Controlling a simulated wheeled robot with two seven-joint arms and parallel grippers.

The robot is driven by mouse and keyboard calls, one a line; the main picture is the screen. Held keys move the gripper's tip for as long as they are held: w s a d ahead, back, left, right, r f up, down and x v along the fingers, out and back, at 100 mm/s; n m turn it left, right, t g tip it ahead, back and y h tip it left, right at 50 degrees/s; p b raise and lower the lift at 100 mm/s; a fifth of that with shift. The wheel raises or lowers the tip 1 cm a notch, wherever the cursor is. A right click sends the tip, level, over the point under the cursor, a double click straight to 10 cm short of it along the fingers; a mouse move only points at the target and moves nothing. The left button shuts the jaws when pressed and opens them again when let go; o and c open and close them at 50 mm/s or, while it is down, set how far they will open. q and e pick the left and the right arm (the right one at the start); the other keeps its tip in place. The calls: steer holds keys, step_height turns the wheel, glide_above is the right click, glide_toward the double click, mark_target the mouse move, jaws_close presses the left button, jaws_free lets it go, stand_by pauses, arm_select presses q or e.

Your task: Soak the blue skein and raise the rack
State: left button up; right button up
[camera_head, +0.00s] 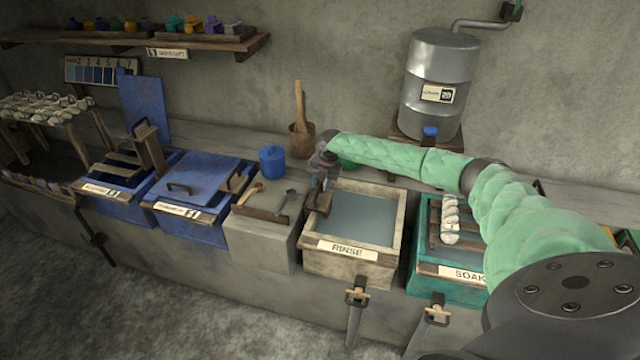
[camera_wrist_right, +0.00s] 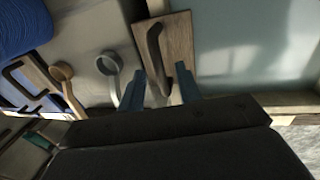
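The teal soak tub (camera_head: 468,289) stands at the right, partly behind my right arm. I cannot make out a blue skein. My right gripper (camera_head: 318,186) is over the left edge of the rinse tub (camera_head: 348,270). In the right wrist view its two blue fingers (camera_wrist_right: 160,90) are apart, around the lower end of a dark handle (camera_wrist_right: 156,48) on a small wooden board (camera_wrist_right: 180,42). Gaps show beside the handle. My left gripper is out of view.
A ledge with a wooden spoon (camera_head: 250,193) and a grey ladle (camera_head: 287,199) lies left of the rinse tub. A blue pot (camera_head: 272,161) and a mortar (camera_head: 302,140) stand behind. Blue vats (camera_head: 190,226) are farther left. A metal tank (camera_head: 440,75) stands behind my arm.

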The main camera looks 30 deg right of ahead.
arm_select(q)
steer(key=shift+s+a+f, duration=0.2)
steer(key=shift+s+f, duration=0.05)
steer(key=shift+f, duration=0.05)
arm_select(e)
steer(key=shift+a+f, duration=0.2)
steer(key=shift+f, duration=0.15)
jaws_close()
steer(key=shift+r, duration=0.1)
steer(key=shift+w+d+r, duration=0.1)
steer(key=shift+r, duration=0.2)
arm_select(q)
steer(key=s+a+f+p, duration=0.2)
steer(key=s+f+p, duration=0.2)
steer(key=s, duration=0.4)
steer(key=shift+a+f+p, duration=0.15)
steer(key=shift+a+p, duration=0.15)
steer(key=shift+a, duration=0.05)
arm_select(e)
step_height(320, 180, up, 18)
steer(key=shift+f, duration=0.15)
